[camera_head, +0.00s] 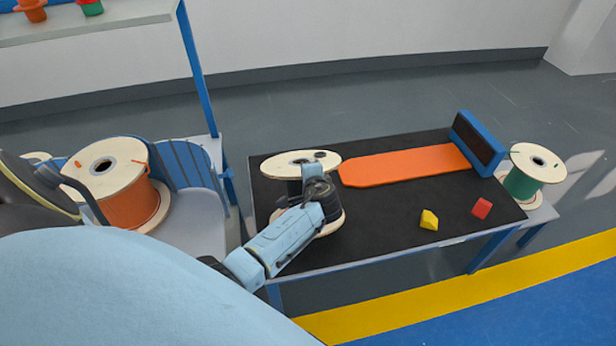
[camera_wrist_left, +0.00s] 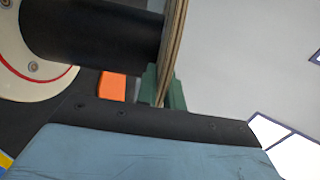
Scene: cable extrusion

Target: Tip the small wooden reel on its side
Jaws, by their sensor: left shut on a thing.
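The small wooden reel has pale round flanges and a black core. It stands on the black-topped table, its upper flange (camera_head: 283,164) facing up and its lower flange (camera_head: 336,224) on the table; it looks about upright. My left gripper (camera_head: 313,172) is at the near right side of the reel and covers part of the core. In the left wrist view, its green fingertips (camera_wrist_left: 165,90) are shut on the rim of one flange (camera_wrist_left: 174,45). The core (camera_wrist_left: 90,35) and the other flange (camera_wrist_left: 20,75) show there too. My right gripper is not in view.
An orange board (camera_head: 400,167) lies right of the reel, leading to a blue-framed block (camera_head: 477,143). A yellow block (camera_head: 429,220) and a red block (camera_head: 482,208) lie near the front. A green reel (camera_head: 523,186) stands at right, an orange reel (camera_head: 130,205) at left.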

